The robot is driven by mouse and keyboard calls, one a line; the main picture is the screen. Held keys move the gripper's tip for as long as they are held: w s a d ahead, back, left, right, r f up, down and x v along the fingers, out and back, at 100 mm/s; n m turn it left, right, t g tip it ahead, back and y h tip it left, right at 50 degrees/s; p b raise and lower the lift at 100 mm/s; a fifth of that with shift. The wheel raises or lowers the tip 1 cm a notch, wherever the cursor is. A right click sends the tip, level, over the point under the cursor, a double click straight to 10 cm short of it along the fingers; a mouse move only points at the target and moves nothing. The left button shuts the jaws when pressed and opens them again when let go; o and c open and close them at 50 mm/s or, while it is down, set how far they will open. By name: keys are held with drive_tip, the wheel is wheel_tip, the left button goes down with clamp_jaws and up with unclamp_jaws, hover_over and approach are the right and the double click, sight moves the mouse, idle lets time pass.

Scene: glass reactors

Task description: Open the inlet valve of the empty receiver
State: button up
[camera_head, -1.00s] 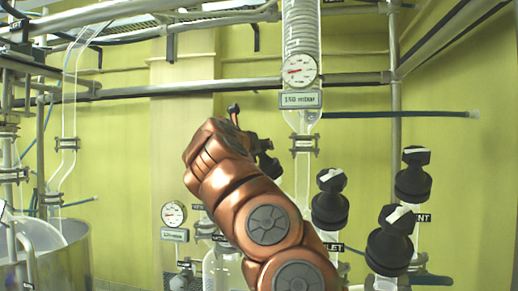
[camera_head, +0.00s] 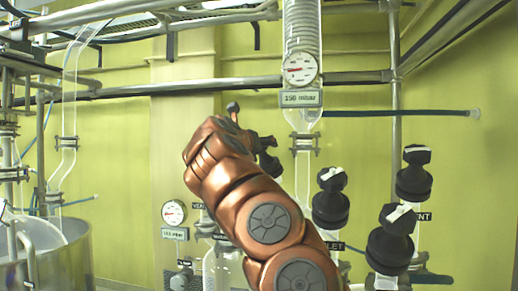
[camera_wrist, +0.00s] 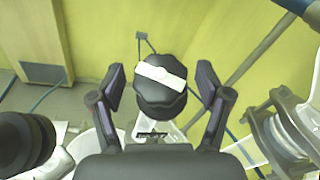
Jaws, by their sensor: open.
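In the wrist view, a round black valve knob (camera_wrist: 162,100) with a white bar on top sits between the two fingers of my gripper (camera_wrist: 160,82). The bar lies almost crosswise, slightly tilted. The fingers are spread, one on each side, with gaps to the knob. In the head view, my copper arm hides most of the gripper; dark parts (camera_head: 266,158) show past its end. Other black knobs with white bars stand to the right: one left (camera_head: 330,200), one upper right (camera_head: 413,173), one lower right (camera_head: 390,240). Glass of a vessel (camera_head: 222,268) shows partly behind my arm.
A glass coil column with a round gauge (camera_head: 300,68) rises at top centre. A smaller gauge (camera_head: 173,213) hangs left of my arm. A steel vessel (camera_head: 60,258) stands at lower left. In the wrist view, another dark knob (camera_wrist: 22,142) is at left and a metal clamp (camera_wrist: 275,135) at right.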

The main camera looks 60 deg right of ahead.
drive_tip(key=v, duration=1.2)
idle(0.4)
